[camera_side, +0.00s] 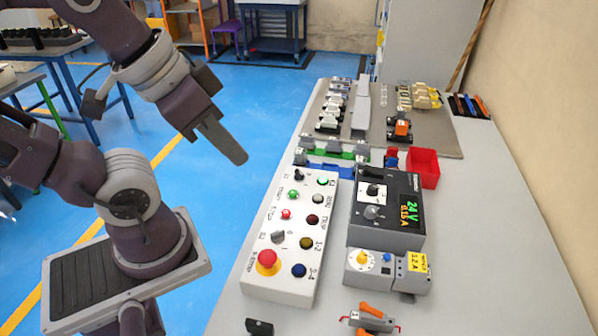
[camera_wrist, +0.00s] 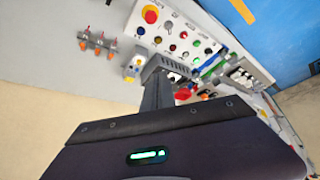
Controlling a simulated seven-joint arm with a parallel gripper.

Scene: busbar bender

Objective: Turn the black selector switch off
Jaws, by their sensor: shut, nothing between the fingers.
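A white control panel (camera_side: 262,275) lies on the table, with buttons, lamps and selectors. A small black selector switch (camera_side: 299,175) sits at its far left corner; its exact setting is too small to read. A grey selector (camera_side: 278,237) sits nearer, beyond the red emergency stop (camera_side: 267,260). My gripper (camera_side: 240,158) is shut and empty, in the air to the left of the panel in the side view, apart from the switch. In the wrist view the shut fingers (camera_wrist: 158,80) stand in front of the table, and the panel (camera_wrist: 190,12) shows beyond them.
A black power supply (camera_side: 398,190) with a lit display stands right of the panel, with a grey unit (camera_side: 375,270) in front. A red bin (camera_side: 424,167) and terminal parts are farther back. Bare table is at right.

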